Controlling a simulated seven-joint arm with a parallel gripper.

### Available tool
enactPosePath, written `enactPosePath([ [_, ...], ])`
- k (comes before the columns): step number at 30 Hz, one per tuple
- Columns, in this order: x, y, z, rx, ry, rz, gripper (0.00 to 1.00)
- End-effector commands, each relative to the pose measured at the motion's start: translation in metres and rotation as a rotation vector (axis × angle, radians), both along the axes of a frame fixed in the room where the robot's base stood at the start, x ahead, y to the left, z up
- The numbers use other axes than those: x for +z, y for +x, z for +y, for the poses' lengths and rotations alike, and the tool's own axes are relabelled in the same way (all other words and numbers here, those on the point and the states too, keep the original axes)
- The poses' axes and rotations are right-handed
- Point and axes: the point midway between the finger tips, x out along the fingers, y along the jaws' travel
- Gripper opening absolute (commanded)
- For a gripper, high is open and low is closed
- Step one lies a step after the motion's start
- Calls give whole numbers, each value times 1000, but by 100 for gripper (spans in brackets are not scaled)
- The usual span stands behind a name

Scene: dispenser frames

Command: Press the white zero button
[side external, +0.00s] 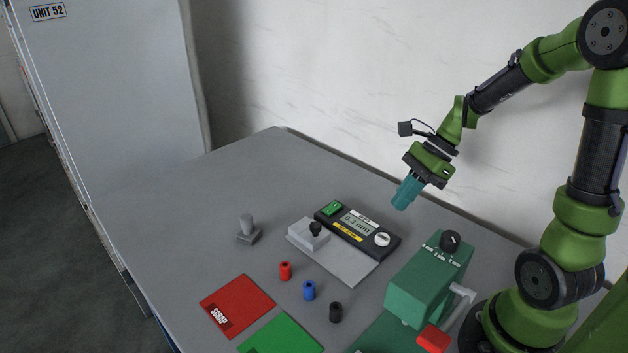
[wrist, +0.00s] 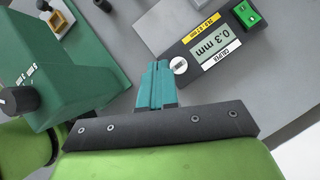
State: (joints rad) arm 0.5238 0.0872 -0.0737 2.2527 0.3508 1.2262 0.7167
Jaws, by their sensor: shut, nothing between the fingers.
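The white zero button (side external: 382,239) is a round knob-like button on the right end of a black gauge box (side external: 352,244). It also shows in the wrist view (wrist: 179,65), just beyond and slightly right of my fingertips. The box has a display (wrist: 213,43) reading 0.3 mm in the wrist view and a green switch (side external: 332,208) at its other end. My gripper (side external: 401,205) has teal fingers that are shut and empty. In the side view it is above the table, up and right of the button, apart from it. The wrist view also shows the shut fingers (wrist: 157,68).
A green machine (side external: 430,280) with a black dial stands right of the gauge. A grey plate with a block (side external: 308,234) lies in front of it.

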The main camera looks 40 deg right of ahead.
Motion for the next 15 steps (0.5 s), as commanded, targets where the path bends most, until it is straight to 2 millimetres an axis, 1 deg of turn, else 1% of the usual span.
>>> enactPosePath([
  [1,-6,5,-6,-135,88,75,0],
  [3,-7,12,-8,-287,192,160,0],
  [6,-1,22,-5,-425,292,237,0],
  [10,7,26,-1,-517,357,294,0],
  [15,8,26,0,-545,370,321,0],
])
